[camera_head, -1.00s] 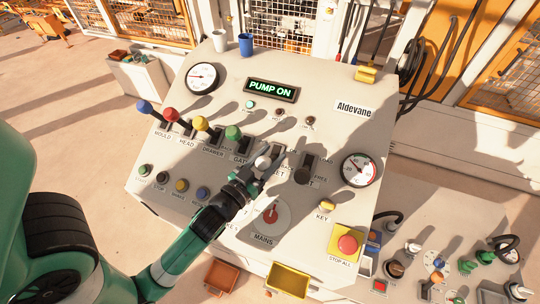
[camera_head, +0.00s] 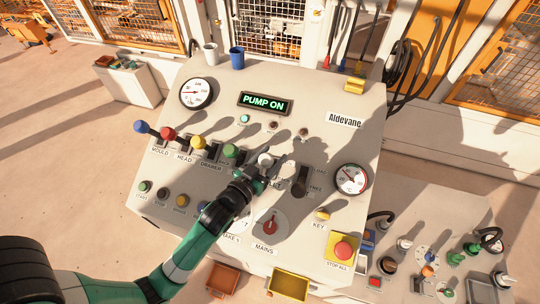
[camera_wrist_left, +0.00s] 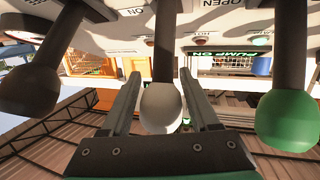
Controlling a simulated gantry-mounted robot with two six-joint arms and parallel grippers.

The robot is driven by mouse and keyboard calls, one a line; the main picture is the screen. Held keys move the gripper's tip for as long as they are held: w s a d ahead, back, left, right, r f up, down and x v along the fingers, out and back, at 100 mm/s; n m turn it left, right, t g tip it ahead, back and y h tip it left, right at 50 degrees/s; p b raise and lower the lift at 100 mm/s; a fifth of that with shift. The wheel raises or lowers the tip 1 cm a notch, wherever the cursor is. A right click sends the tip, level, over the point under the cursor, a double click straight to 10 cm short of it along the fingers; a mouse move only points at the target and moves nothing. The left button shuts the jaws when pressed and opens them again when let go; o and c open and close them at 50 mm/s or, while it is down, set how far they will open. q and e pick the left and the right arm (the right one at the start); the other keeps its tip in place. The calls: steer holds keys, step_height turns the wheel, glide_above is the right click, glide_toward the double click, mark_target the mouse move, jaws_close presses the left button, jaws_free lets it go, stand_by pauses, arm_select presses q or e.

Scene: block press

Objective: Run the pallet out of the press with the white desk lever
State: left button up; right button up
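The white knob of the desk lever (camera_head: 265,160) stands in the row on the sloped control desk, between the green lever and a black one. In the left wrist view the white knob (camera_wrist_left: 162,108) hangs from its dark shaft between my two fingers. My left gripper (camera_head: 259,173) is at this lever, with its fingers (camera_wrist_left: 162,100) open on either side of the knob and a small gap showing at each side. The pallet and the press cannot be made out. My right gripper is not in view.
The green knob (camera_head: 231,151) is close on one side and the black lever (camera_head: 301,181) on the other. Yellow, red and blue levers stand further left. A lit display (camera_head: 265,103) reads PUMP ON. A red stop button (camera_head: 342,249) is at the lower right.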

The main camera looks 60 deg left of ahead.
arm_select(q)
steer(key=shift+o, duration=1)
steer(key=shift+r, duration=0.15)
steer(key=shift+s, duration=0.1)
steer(key=b+v, duration=0.2)
steer(key=v, duration=0.9)
steer(key=shift+s, duration=0.2)
steer(key=shift+d, duration=0.1)
